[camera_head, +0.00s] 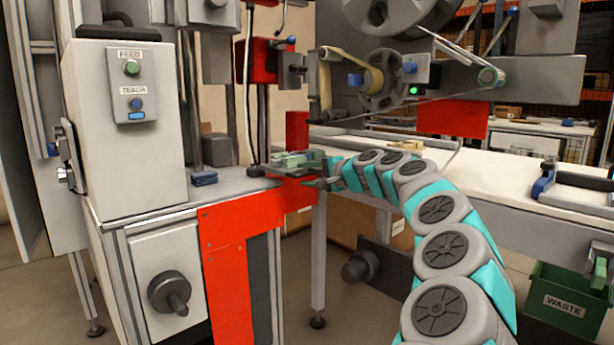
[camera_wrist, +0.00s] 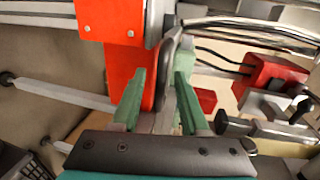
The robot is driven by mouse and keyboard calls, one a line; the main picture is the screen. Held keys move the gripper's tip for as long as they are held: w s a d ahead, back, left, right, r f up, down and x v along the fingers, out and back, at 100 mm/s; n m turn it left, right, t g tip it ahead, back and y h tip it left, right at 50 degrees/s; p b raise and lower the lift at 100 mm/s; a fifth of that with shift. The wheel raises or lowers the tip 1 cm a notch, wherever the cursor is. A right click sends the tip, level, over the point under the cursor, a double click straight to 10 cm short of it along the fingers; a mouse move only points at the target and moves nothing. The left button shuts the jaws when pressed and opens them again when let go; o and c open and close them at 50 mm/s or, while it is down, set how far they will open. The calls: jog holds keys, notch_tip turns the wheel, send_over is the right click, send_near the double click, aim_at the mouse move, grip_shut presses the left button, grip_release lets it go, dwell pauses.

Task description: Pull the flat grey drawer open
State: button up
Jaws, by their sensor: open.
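The flat grey drawer (camera_head: 268,170) looks like a thin plate at the right end of the machine's worktop, just above the red panel. Pale green pieces (camera_head: 300,158) sit on or over it. My gripper (camera_head: 322,174) is at the plate's right end, with its green fingers open, one above the other. In the wrist view, the open fingers of my gripper (camera_wrist: 160,76) stand either side of a narrow grey piece, which seems to be the drawer's near end (camera_wrist: 171,62). I cannot tell whether either finger touches it.
The red panel (camera_head: 240,215) stands close below the plate. A white control box (camera_head: 125,120) stands at left. A reel (camera_head: 380,80) hangs above my arm. A white bench (camera_head: 480,190) and a green waste bin (camera_head: 565,303) are at right.

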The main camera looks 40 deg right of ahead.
jog(key=shift+c, duration=0.2)
grip_shut()
dwell(1.3)
